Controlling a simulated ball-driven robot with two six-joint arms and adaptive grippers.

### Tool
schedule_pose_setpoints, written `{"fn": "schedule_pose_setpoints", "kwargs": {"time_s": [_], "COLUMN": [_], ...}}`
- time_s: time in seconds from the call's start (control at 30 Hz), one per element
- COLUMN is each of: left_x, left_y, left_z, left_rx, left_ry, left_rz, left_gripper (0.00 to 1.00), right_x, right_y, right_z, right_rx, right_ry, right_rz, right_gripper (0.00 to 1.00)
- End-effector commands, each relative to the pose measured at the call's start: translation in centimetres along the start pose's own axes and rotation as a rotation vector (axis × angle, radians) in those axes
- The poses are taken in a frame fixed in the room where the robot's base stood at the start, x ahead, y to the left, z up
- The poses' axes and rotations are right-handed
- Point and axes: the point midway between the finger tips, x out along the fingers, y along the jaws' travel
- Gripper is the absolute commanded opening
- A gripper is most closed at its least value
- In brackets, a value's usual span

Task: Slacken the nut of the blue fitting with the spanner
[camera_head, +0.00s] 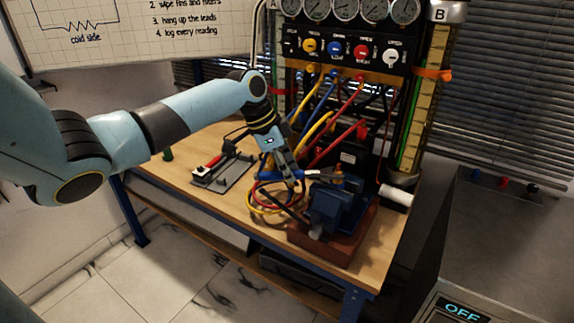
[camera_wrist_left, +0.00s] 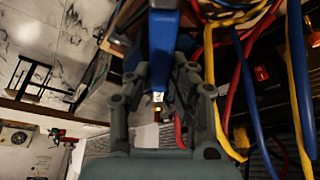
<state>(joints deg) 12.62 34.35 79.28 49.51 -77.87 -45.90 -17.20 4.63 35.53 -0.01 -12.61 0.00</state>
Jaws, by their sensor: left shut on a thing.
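My left gripper (camera_head: 291,178) is shut on the spanner (camera_head: 311,173), whose blue handle sticks out on the left of the fingers. In the left wrist view the blue handle (camera_wrist_left: 162,45) runs between the fingers (camera_wrist_left: 157,82). The grey spanner head points right, toward a small brass-coloured fitting (camera_head: 338,177) above the dark blue vise (camera_head: 326,212). I cannot tell whether the spanner head sits around the nut or only beside it. The fitting's blue part is not clear at this size. My right gripper is not in view.
The vise stands on a reddish-brown block (camera_head: 350,250) at the bench's (camera_head: 238,204) front right. Coiled coloured hoses (camera_head: 262,207) lie left of it. A dark tray (camera_head: 235,178) with a red-handled tool lies further left. The gauge panel (camera_head: 345,50) rises behind. A white roll (camera_head: 396,194) is at right.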

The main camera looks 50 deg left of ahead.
Motion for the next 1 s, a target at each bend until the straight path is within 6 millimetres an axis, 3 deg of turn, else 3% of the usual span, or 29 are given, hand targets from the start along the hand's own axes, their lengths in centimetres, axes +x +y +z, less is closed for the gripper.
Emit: {"fn": "schedule_pose_setpoints", "kwargs": {"time_s": [1.0], "left_x": [-0.1], "left_y": [2.1], "left_z": [-0.2], "left_rx": [-0.156], "left_ry": [0.002], "left_rz": [-0.064], "left_gripper": [0.0], "right_x": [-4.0], "right_y": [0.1], "right_z": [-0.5], "right_rx": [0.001], "right_ry": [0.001], "right_rz": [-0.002], "right_gripper": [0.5]}}
